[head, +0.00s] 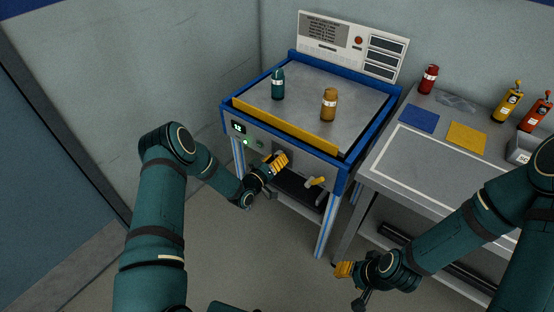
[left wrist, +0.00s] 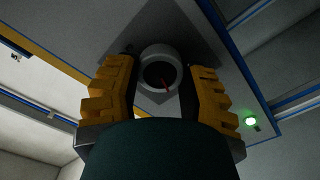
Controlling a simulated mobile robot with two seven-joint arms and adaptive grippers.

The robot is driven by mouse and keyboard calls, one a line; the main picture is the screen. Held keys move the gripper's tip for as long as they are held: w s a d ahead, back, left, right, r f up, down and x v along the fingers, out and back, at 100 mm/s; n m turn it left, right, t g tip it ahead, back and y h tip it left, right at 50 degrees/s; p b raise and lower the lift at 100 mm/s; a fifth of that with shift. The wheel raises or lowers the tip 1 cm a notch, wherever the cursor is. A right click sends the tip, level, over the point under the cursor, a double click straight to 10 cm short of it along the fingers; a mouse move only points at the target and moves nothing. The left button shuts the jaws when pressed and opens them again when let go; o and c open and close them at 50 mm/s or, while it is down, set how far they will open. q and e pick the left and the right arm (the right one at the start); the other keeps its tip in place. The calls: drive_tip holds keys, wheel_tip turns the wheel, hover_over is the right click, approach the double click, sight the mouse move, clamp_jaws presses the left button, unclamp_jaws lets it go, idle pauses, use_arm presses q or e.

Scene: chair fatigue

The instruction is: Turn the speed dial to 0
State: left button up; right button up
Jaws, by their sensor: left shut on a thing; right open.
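The speed dial (left wrist: 160,72) is a round grey knob with a dark face and a red pointer line, in the left wrist view. It sits on the front panel of the blue-framed machine (head: 262,143). My left gripper (head: 282,160) is at that panel, and its yellow fingers stand on both sides of the dial, shut on it. In the head view the gripper hides the dial. The numbers around the dial cannot be read. My right gripper (head: 342,270) is open and empty, low in front of the side table.
A green light (left wrist: 250,121) glows on the panel, beside a small display (head: 238,128). A teal bottle (head: 278,85) and an orange bottle (head: 329,104) stand on top. A side table (head: 440,158) is at the right.

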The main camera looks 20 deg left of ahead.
use_arm(q)
drive_tip(key=shift+w+r+n, duration=0.1)
drive_tip(key=shift+r+n, duration=0.1)
drive_tip(key=shift+n, duration=0.3)
drive_tip(key=o, duration=1.2)
drive_tip(key=shift+f, duration=0.1)
drive_tip(key=v, duration=1.2)
